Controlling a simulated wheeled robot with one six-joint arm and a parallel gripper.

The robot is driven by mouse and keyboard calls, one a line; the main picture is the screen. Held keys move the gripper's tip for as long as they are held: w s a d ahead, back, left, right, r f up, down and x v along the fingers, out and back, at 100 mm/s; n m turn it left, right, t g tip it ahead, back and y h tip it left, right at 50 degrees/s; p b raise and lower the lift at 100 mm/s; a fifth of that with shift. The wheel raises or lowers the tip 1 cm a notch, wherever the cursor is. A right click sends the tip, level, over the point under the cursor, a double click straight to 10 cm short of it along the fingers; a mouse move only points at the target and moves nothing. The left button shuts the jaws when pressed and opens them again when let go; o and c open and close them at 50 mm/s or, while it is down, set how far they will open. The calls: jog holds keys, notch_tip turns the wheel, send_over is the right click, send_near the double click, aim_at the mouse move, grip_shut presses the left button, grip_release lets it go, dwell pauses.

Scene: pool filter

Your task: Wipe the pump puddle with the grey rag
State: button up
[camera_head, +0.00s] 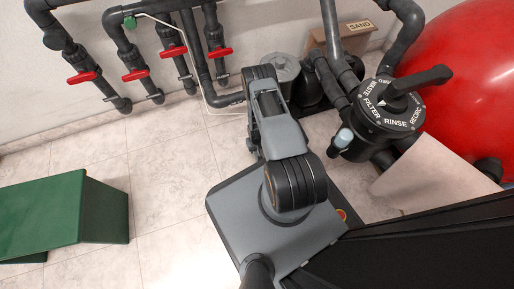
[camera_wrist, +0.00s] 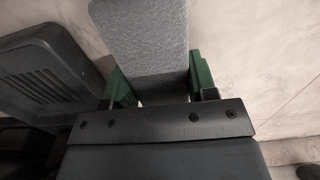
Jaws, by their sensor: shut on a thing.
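My gripper (camera_wrist: 161,86) shows in the wrist view with its green fingers on either side of the grey rag (camera_wrist: 140,35). It is shut on the rag, which reaches past the fingers toward the top of the picture. In the head view my arm hides the gripper and the rag. The pump (camera_head: 284,70), a grey ribbed motor with dark parts, stands by the wall behind my arm. No puddle can be made out in either view; the floor by the pump is partly hidden by my arm.
A multiport valve (camera_head: 388,108) and a red tank (camera_head: 468,70) stand at the right. Pipes with red-handled valves (camera_head: 135,75) run along the back wall. A green bench (camera_head: 50,215) is at the left. Tiled floor (camera_head: 165,165) lies clear between.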

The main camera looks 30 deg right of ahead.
jog(key=shift+f, duration=0.65)
jog(key=o, duration=1)
jog(key=c, duration=0.3)
jog(key=shift+c, duration=0.2)
jog(key=shift+r, duration=0.45)
jog(key=shift+c, duration=0.4)
jog(key=c, duration=0.6)
jog(key=shift+c, duration=0.3)
